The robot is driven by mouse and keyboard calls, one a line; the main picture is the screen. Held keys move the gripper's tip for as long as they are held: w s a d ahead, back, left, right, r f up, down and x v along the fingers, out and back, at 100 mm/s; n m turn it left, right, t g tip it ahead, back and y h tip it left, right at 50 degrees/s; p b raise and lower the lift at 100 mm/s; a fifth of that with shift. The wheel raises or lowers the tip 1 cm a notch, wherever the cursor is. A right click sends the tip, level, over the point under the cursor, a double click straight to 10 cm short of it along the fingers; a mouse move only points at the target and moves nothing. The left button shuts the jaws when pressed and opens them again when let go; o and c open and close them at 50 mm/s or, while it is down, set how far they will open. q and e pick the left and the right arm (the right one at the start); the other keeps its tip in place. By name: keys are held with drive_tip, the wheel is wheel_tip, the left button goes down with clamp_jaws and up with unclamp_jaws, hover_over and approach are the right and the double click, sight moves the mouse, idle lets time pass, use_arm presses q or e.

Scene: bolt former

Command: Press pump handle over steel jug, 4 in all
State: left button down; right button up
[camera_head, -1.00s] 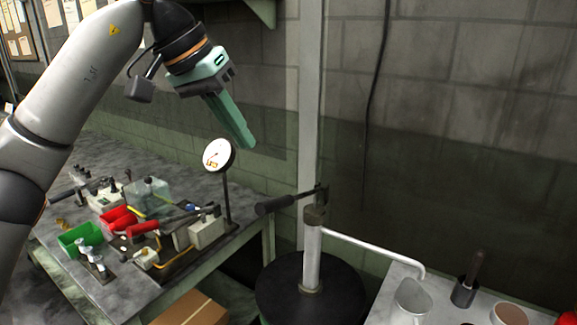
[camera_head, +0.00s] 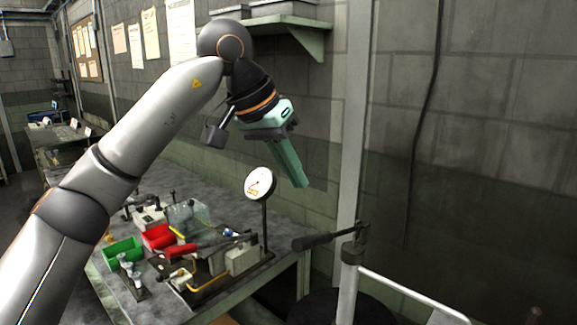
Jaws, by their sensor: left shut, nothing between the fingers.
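The pump handle (camera_head: 318,240) is a dark grip on a lever that points left from the top of the upright pump post (camera_head: 347,288). The pump's pale spout pipe (camera_head: 415,298) runs down to the right. The steel jug is mostly out of the picture; only a pale edge (camera_head: 448,317) shows at the bottom right. My left gripper (camera_head: 303,184) has green fingers, shut and empty, pointing down in the air above and left of the handle, apart from it. My right gripper is not in view.
A shelf (camera_head: 290,25) is above. A dark drum top (camera_head: 375,308) lies under the pump.

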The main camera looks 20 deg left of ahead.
use_arm(q)
drive_tip(key=x, duration=0.2)
drive_tip(key=s+x, duration=0.1)
drive_tip(key=x, duration=0.4)
drive_tip(key=shift+s+a+f, duration=0.15)
drive_tip(key=shift+s+f, duration=0.05)
drive_tip(key=shift+f, duration=0.35)
drive_tip(key=shift+s+f, duration=0.3)
drive_tip(key=shift+f, duration=0.35)
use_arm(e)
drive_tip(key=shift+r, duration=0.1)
